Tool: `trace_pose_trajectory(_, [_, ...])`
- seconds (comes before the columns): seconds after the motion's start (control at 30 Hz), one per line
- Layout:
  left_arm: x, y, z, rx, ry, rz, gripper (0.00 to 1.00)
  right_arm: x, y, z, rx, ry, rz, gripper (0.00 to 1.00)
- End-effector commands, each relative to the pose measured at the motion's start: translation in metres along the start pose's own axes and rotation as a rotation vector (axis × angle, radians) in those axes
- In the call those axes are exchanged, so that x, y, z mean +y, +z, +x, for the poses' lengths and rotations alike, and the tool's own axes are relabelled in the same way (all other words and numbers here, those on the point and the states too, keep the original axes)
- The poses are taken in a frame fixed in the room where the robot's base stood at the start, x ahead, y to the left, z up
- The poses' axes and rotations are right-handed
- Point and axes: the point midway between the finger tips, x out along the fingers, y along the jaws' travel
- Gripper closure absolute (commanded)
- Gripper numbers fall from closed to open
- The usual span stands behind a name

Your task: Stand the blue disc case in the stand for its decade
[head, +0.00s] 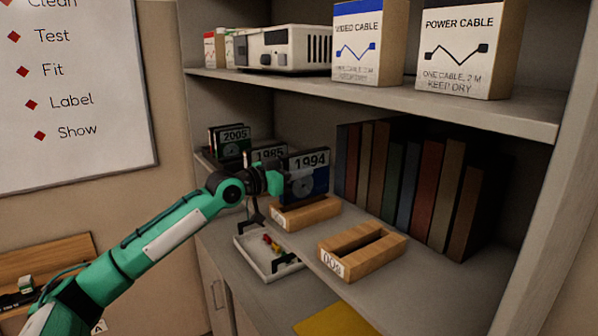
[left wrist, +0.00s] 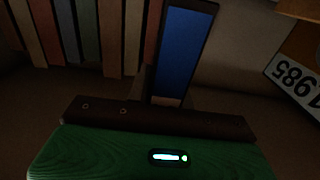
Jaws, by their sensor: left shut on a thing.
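The blue disc case (head: 308,187), marked 1994 on its top band, is upright at the left part of the shelf. My left gripper (head: 283,180) is shut on its left side. A light wooden stand (head: 306,214) is directly below the case; I cannot tell whether the case's lower edge is inside its slot. A second wooden stand (head: 362,250), with an empty slot and a small front label, is nearer and to the right. In the left wrist view the blue case (left wrist: 185,52) rises beyond the dark gripper front (left wrist: 160,117). My right gripper is out of view.
Cases marked 1985 (head: 268,154) and 2005 (head: 234,140) stand behind to the left. A row of books (head: 408,180) fills the back right. A white tray (head: 262,266) with small coloured pieces lies below the shelf edge. Boxes (head: 455,55) stand on the upper shelf.

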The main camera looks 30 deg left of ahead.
Motion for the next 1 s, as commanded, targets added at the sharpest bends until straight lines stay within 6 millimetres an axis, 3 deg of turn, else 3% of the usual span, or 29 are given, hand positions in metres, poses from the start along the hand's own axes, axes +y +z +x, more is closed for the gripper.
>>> trace_pose_trajectory(1.0, [-0.0001, 0.0057, 0.0006, 0.001, 0.0, 0.001, 1.0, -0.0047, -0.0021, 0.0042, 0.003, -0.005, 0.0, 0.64])
